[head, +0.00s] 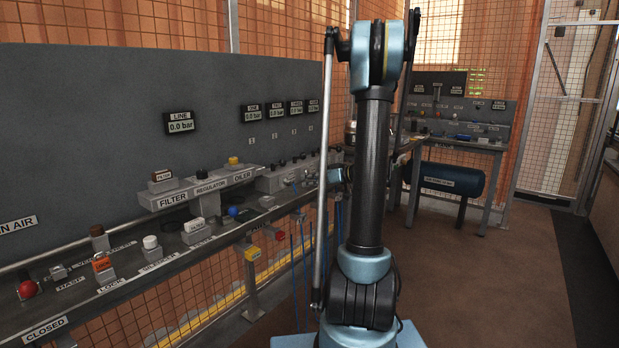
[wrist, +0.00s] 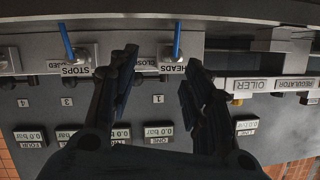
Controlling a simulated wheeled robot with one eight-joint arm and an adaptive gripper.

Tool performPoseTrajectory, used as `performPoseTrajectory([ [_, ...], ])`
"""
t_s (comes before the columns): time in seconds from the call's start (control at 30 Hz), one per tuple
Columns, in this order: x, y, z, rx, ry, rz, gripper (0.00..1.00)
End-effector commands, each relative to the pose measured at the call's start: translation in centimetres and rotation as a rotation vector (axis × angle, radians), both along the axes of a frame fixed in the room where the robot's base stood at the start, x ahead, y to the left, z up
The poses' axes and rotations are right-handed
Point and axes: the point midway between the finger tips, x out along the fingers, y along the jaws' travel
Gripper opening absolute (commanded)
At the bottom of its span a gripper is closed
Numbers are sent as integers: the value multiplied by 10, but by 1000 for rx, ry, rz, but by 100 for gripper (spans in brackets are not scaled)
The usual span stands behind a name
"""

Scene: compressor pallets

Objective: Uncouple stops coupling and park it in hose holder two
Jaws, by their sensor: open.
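In the wrist view, which looks upside down, the stops coupling (wrist: 78,57) sits at the panel's ledge beside the STOPS label (wrist: 75,71), with a blue hose (wrist: 66,38) running from it. A second blue hose (wrist: 177,38) runs from the coupling at the HEADS label (wrist: 173,68). In the head view my arm hides the gripper and the stops coupling. I cannot make out hose holder two.
The grey panel (head: 100,115) carries bar displays (head: 181,122) and a ledge with knobs and valves (head: 150,247). Blue hoses (head: 292,265) hang below the ledge. A second bench with a blue tank (head: 452,180) stands behind. The floor to the right (head: 500,290) is clear.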

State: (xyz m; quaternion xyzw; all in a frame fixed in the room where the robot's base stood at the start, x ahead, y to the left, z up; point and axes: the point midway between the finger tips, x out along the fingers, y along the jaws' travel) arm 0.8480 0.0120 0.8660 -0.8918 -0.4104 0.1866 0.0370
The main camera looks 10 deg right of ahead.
Motion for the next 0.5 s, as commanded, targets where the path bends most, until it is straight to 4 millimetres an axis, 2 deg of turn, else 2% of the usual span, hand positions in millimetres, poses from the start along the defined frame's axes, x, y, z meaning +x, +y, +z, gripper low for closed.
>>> performPoseTrajectory([
  [0.2,32,-28,-7,38,-131,-17,45],
  [0.5,65,-68,-18,76,-304,-54,45],
])
